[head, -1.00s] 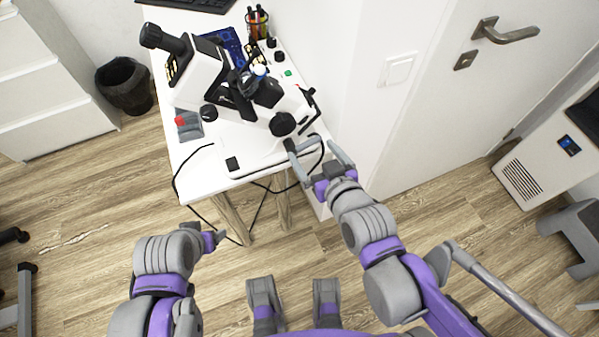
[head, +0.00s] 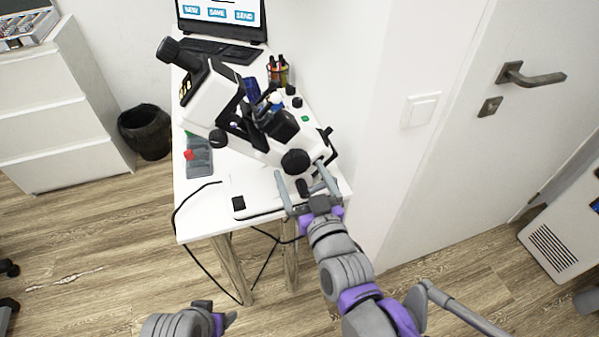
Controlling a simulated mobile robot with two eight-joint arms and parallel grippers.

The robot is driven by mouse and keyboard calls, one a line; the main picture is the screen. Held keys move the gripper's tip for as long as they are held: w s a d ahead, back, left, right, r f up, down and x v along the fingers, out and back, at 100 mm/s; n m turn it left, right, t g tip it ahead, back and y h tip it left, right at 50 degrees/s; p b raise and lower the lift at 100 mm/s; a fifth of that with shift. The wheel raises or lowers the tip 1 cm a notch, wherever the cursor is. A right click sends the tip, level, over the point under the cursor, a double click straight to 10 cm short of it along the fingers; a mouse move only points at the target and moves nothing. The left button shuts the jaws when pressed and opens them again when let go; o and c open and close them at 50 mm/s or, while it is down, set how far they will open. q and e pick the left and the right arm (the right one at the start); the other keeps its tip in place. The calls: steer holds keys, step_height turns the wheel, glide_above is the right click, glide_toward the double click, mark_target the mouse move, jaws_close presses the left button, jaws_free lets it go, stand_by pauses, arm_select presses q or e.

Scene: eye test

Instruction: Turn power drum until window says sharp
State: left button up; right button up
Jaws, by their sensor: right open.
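A white bench instrument (head: 215,95) with a black eyepiece stands tilted on the white table. A round black knob (head: 295,161), which looks like the power drum, sits on its near right side. My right gripper (head: 300,168) is open, its two fingertips just below and to either side of the knob. Contact cannot be told. A small dark part (head: 302,187) shows between the fingers. A laptop screen (head: 222,12) shows NEW, SAVE and SEND buttons; its top is cut off and no sharpness word is readable. My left gripper (head: 217,314) is low at the bottom edge, away from the table.
A wall with a switch (head: 420,110) and a door stand close on the right.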

steer(key=shift+x, duration=0.85)
steer(key=c, duration=1.3)
steer(key=shift+m, duration=0.3)
